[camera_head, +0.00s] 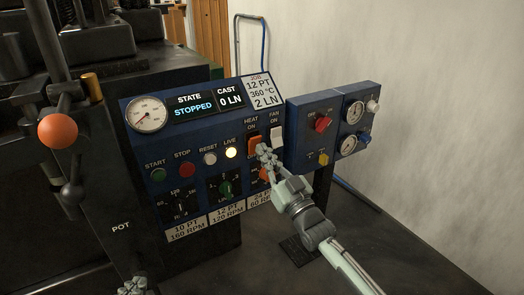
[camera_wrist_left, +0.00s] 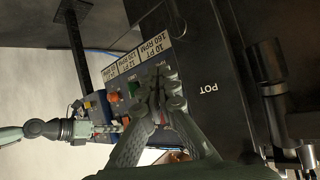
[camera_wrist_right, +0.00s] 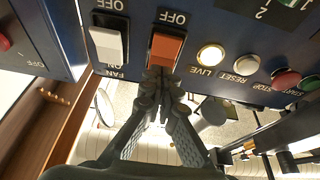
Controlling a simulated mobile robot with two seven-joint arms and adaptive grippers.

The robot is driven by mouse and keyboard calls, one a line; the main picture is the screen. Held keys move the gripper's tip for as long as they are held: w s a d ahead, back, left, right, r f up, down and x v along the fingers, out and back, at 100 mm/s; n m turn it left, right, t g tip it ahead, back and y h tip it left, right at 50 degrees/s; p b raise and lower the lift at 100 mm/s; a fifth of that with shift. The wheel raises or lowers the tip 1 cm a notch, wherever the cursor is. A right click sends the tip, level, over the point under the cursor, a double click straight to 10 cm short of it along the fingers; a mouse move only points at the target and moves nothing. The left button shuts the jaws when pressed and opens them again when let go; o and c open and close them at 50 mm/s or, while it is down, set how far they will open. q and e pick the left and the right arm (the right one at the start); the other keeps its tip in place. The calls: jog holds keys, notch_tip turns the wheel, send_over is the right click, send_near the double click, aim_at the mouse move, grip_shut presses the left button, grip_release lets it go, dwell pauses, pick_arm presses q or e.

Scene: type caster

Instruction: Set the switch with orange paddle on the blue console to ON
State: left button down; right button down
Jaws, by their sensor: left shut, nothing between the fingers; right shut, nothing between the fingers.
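The switch with the orange paddle (camera_head: 254,143) sits on the blue console (camera_head: 190,135) under the label HEAT ON. My right gripper (camera_head: 263,152) is shut and empty, right at this paddle. In the right wrist view the orange paddle (camera_wrist_right: 166,50) appears upside down, with OFF above it. My shut fingertips (camera_wrist_right: 160,78) are at its lower end in that picture, the ON end, covering part of it; whether they touch cannot be told. My left gripper (camera_head: 133,287) is shut and empty, low at the bottom edge; its fingers also show in the left wrist view (camera_wrist_left: 165,85).
The white-paddled FAN switch (camera_head: 277,136) is just right of the orange one. The lit LIVE lamp (camera_head: 231,153) and several buttons are to the left. A smaller blue box (camera_head: 313,145) with a red knob stands at the right. The dark machine (camera_head: 70,190) is beside my left gripper.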

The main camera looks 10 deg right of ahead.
pick_arm(q)
jog(key=shift+w+d+r, duration=0.1)
jog(key=shift+r, duration=0.1)
pick_arm(e)
jog(key=shift+w+a+r, duration=0.2)
jog(key=shift+w, duration=0.35)
